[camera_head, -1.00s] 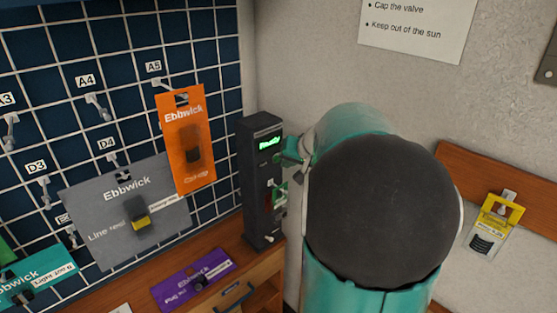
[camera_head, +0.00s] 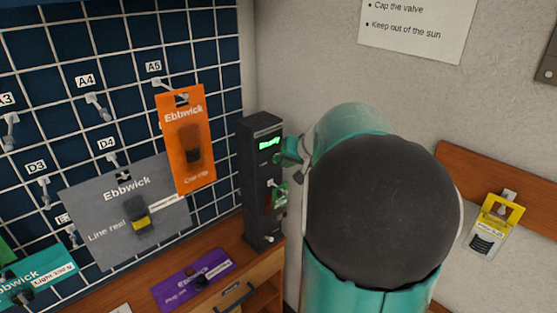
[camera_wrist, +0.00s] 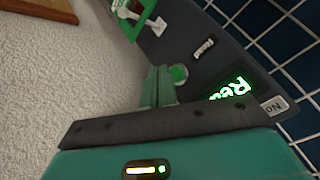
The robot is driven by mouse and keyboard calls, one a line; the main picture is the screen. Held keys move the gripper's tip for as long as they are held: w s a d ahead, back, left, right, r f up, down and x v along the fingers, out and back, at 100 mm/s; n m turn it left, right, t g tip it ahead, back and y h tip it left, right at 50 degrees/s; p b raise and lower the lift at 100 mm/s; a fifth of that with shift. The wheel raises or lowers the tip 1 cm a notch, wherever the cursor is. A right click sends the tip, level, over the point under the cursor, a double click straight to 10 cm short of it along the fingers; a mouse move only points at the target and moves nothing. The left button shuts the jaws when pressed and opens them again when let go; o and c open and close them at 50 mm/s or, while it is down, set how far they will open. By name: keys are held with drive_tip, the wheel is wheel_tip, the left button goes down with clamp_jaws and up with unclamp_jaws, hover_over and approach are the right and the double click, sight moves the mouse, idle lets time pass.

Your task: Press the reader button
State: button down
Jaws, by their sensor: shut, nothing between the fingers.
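The reader (camera_head: 258,195) is a tall black box standing at the wall corner, with a lit green display (camera_head: 270,144) that seems to read "Ready". In the wrist view the display (camera_wrist: 230,89) glows at the right. The round green button (camera_wrist: 180,73) sits on the reader face beside a small white label. My gripper (camera_wrist: 161,72) is shut and empty, its fingertips right beside the button; I cannot tell whether they touch it. In the head view my gripper (camera_head: 284,156) shows only partly at the reader's front, and the button is not clear there.
A green-edged card (camera_head: 280,195) hangs on the reader's front, below the display. A pegboard with an orange pack (camera_head: 187,140) and a grey pack (camera_head: 110,225) stands left. A purple pack (camera_head: 195,280) lies on the wooden counter. A yellow pack (camera_head: 490,226) hangs at right.

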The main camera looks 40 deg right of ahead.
drive_tip(key=shift+w, duration=0.45)
drive_tip(key=shift+w, duration=0.45)
idle(0.8)
drive_tip(key=shift+s, duration=0.9)
drive_tip(key=s, duration=0.5)
idle(0.6)
